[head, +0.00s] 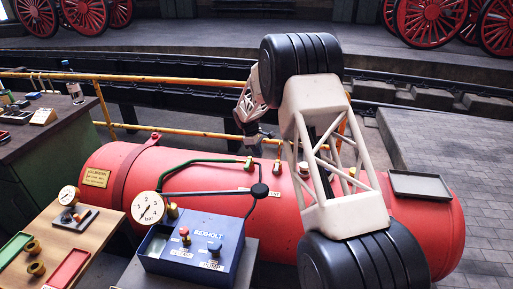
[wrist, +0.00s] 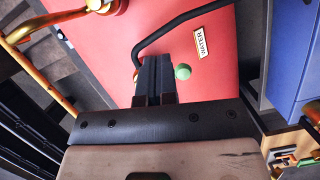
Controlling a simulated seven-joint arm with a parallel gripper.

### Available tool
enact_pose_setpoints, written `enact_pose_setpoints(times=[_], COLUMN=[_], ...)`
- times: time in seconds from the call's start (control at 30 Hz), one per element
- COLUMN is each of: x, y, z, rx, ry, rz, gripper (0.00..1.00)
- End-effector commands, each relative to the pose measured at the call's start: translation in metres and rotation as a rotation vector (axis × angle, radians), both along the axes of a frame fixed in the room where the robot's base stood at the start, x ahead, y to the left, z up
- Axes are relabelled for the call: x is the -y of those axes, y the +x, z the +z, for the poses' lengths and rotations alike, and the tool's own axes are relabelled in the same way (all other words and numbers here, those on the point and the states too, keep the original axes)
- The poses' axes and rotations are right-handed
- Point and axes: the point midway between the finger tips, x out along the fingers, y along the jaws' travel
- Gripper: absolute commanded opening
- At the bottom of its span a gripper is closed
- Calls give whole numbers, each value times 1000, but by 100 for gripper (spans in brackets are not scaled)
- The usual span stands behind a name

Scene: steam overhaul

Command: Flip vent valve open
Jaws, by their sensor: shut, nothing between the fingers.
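I cannot tell for certain which fitting is the vent valve. The blue box (head: 195,247) has a red knob (head: 184,233) and a blue knob (head: 214,248) on top; their labels are too small to read. A green ball knob (wrist: 183,71) shows right beside my fingers in the wrist view, near a WATER label (wrist: 200,43) on the red tank (head: 110,205). My gripper (wrist: 152,60) is shut and empty over the tank; the fingertips look close to a black hose (wrist: 165,32), but contact is unclear. In the head view, my gripper (head: 256,145) is above the tank's far side.
A pressure gauge (head: 148,208) stands behind the box. Brass fittings (head: 277,166) line the tank top, and a green hose (head: 190,164) runs along it. A yellow railing (head: 150,81) runs behind. A dark tray (head: 420,186) sits at the tank's right end. A wooden bench (head: 62,225) is at left.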

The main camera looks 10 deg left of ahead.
Motion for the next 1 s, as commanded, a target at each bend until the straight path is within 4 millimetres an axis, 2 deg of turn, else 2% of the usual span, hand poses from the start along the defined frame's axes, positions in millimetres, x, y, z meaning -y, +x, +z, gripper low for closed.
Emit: enact_pose_setpoints(times=[0.37, 0.7, 1.0], x=[18, 51, 56], y=[-3, -10, -11], z=[-57, -64, -65], rx=[-3, -1, -1], ry=[0, 0, 0], rz=[-2, -1, -1], gripper=[0, 0, 0])
